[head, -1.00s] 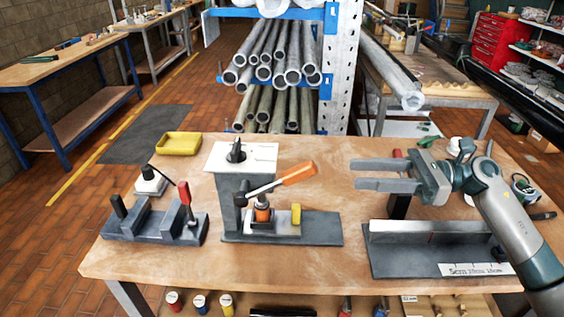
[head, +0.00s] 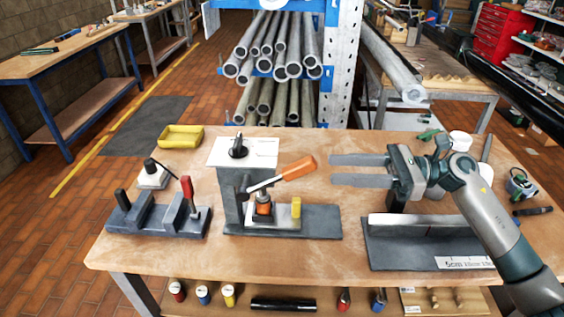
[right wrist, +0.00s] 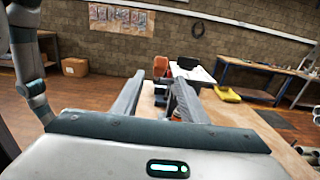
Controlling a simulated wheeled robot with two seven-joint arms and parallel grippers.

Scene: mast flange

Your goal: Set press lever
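The press (head: 230,205) stands mid-bench on a dark grey base, with a white plate on top. Its lever has an orange handle (head: 297,168) that slants up to the right. An orange part (head: 263,208) sits under the lever, beside a yellow block (head: 295,207). My right gripper (head: 332,171) is open and empty, its fingers pointing left, a short gap to the right of the handle. In the right wrist view the two fingers (right wrist: 155,98) are apart, with the press partly hidden behind them. My left gripper is not in view.
A grey fixture with a red-handled clamp (head: 188,193) stands left on the bench. A yellow tray (head: 181,136) lies at the back left. A grey ruled fixture (head: 395,245) lies at the right, below my right arm. Bare wood (head: 210,258) runs along the front.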

